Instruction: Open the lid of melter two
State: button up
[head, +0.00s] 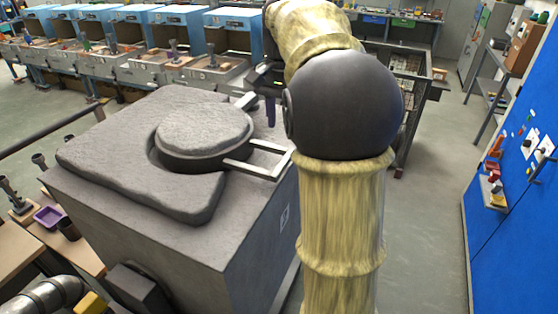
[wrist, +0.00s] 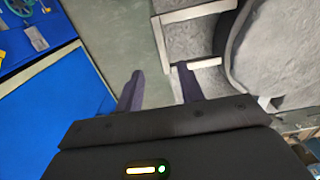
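The melter (head: 120,165) is a grey block with a thick slab top. Its round stone-like lid (head: 205,128) sits flat and closed in the slab; its edge also shows in the wrist view (wrist: 270,50). A pale U-shaped handle (head: 262,170) sticks out from the lid toward my arm; the wrist view shows its bars (wrist: 195,12) too. My gripper (wrist: 160,75) is open and empty, at the far right side of the lid. In the wrist view its right fingertip overlaps the handle's near corner; I cannot tell whether they touch. My arm hides part of the gripper in the head view.
Blue-fronted units (head: 178,32) line the back left. A blue tool panel (head: 515,190) stands at the right. A wire-sided rack (head: 405,85) stands behind my arm. The floor (head: 432,200) between my arm and the panel is clear. The melter's number cannot be read.

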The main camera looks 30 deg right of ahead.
aim_at(282, 164)
notch_tip(282, 164, down, 12)
jog(key=shift+r+p, duration=0.25)
jog(key=shift+p, duration=0.05)
